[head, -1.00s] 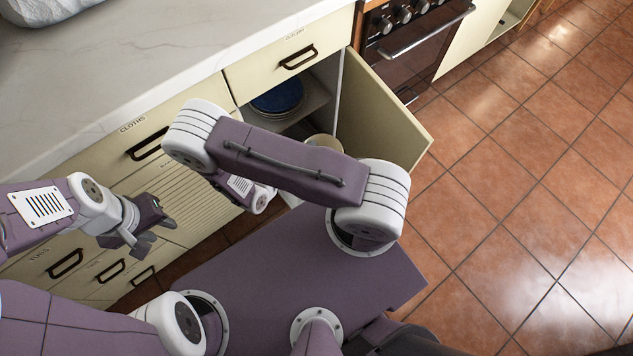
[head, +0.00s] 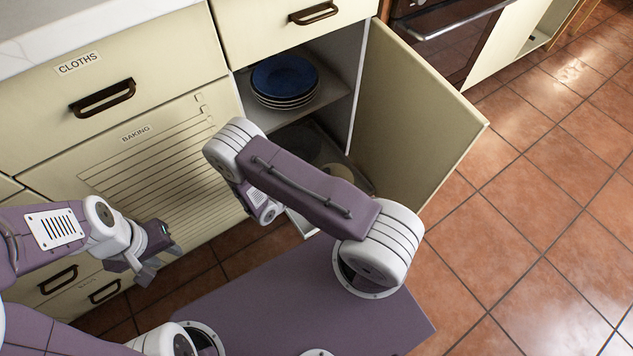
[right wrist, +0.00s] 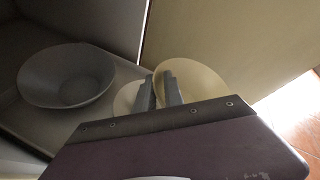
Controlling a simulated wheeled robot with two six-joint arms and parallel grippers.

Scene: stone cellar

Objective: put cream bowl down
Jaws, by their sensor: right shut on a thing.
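The cream bowl (right wrist: 200,78) is in the right wrist view, held at its wall between the two fingers of my right gripper (right wrist: 159,92). It is inside the lower part of the open cabinet, beside the door. In the head view only a part of the cream bowl (head: 338,171) shows behind my right arm, which hides the right gripper. I cannot tell whether its base touches the cabinet floor. My left gripper (head: 160,265) is empty, with its fingers apart, in front of the baking drawer front.
A grey bowl (right wrist: 65,77) stands on the cabinet floor, left of the cream bowl. Blue plates (head: 284,78) are stacked on the shelf (head: 265,118) above. The open cabinet door (head: 410,115) bounds the right side. Tiled floor (head: 540,200) is clear further right.

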